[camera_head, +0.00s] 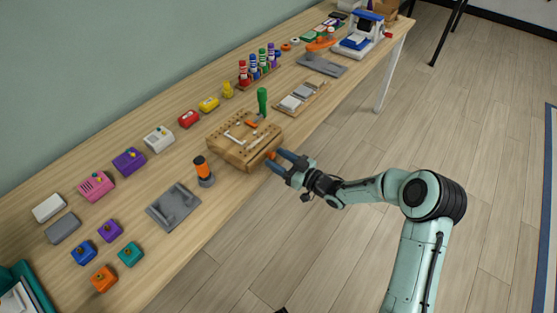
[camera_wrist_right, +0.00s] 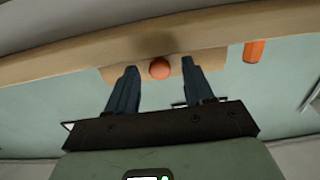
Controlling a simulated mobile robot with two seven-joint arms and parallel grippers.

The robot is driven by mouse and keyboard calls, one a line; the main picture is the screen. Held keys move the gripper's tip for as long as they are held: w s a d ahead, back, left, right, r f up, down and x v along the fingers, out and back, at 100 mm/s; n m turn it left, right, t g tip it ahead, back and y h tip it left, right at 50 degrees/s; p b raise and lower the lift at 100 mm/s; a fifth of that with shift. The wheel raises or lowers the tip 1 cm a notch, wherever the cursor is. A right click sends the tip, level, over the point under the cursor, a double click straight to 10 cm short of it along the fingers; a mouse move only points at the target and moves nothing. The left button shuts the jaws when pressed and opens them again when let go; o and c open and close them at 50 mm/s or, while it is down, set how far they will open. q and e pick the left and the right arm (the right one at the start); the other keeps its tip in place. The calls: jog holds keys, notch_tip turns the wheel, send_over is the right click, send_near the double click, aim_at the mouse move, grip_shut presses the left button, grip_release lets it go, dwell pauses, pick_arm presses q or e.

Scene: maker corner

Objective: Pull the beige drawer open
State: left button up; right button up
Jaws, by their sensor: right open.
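A wooden organizer box (camera_head: 240,153) stands at the table's front edge, with small tools on its top. The drawer looks shut or nearly so. My right gripper (camera_head: 274,160) is open at the knob. In the right wrist view its two blue fingers (camera_wrist_right: 159,72) stand on either side of the knob, with gaps showing. My left gripper is not in view.
An orange-and-black cylinder (camera_head: 203,170) and a grey stand (camera_head: 175,206) are left of the box. A parts tray (camera_head: 301,96) lies to the right. Several coloured blocks and bottles line the table. The floor in front of the drawer is clear.

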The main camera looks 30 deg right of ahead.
jog(key=shift+w, duration=0.15)
grip_shut()
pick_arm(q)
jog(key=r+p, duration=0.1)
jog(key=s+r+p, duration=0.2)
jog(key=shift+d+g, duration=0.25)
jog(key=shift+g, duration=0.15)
pick_arm(e)
jog(key=v, duration=1.2)
grip_release()
